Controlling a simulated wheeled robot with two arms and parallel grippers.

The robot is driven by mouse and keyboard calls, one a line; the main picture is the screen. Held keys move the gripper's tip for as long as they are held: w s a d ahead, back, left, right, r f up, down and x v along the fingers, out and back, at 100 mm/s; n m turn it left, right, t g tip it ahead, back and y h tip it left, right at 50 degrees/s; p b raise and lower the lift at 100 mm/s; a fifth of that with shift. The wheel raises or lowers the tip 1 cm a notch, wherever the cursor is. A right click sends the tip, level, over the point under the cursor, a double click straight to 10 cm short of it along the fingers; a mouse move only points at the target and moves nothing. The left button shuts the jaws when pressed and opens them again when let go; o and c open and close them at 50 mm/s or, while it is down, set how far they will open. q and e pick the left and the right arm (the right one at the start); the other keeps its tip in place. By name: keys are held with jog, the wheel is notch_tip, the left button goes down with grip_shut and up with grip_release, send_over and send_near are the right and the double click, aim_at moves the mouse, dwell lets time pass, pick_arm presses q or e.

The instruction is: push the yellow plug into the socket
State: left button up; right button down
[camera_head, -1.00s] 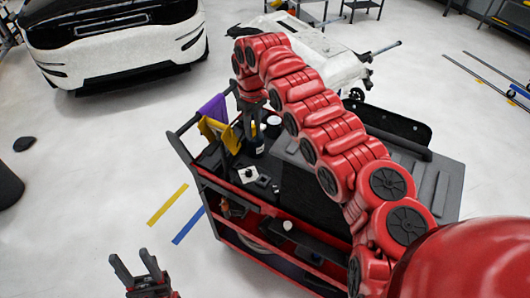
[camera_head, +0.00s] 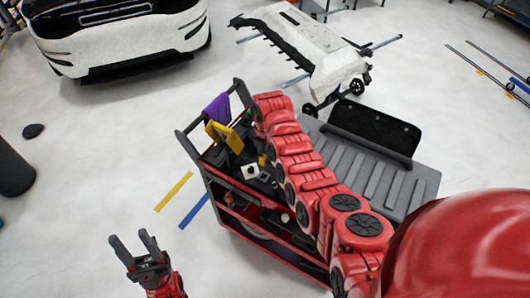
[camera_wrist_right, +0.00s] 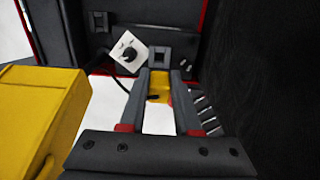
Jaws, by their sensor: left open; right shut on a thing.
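In the right wrist view, my right gripper (camera_wrist_right: 161,75) is shut on a small yellow plug (camera_wrist_right: 159,88), which sits between its fingers. A white square plate with a dark round centre (camera_wrist_right: 128,52), seemingly the socket, lies just ahead and left of the fingertips; the plug is apart from it. A small dark square piece (camera_wrist_right: 159,54) is right at the fingertips; I cannot tell whether the plug touches it. The white plate also shows in the head view (camera_head: 250,171) on the cart, where my right arm mostly hides the gripper. My left gripper (camera_head: 134,237) is open and empty, left of the cart.
The red and black cart (camera_head: 228,183) has a purple cloth (camera_head: 216,109) and a yellow piece (camera_head: 221,135) at its left end. A large yellow object (camera_wrist_right: 38,112) is close on the left in the wrist view. A dark cable runs near the plate.

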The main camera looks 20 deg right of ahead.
jog(key=b, duration=0.4)
send_over(265, 174)
jog(key=shift+f, duration=3.3)
jog(key=shift+f+b, duration=0.7)
jog(key=shift+f, duration=0.3)
jog(key=c, duration=0.5)
grip_release()
jog(key=shift+c, duration=0.2)
notch_tip(265, 174, up, 17)
jog(key=shift+r, duration=0.2)
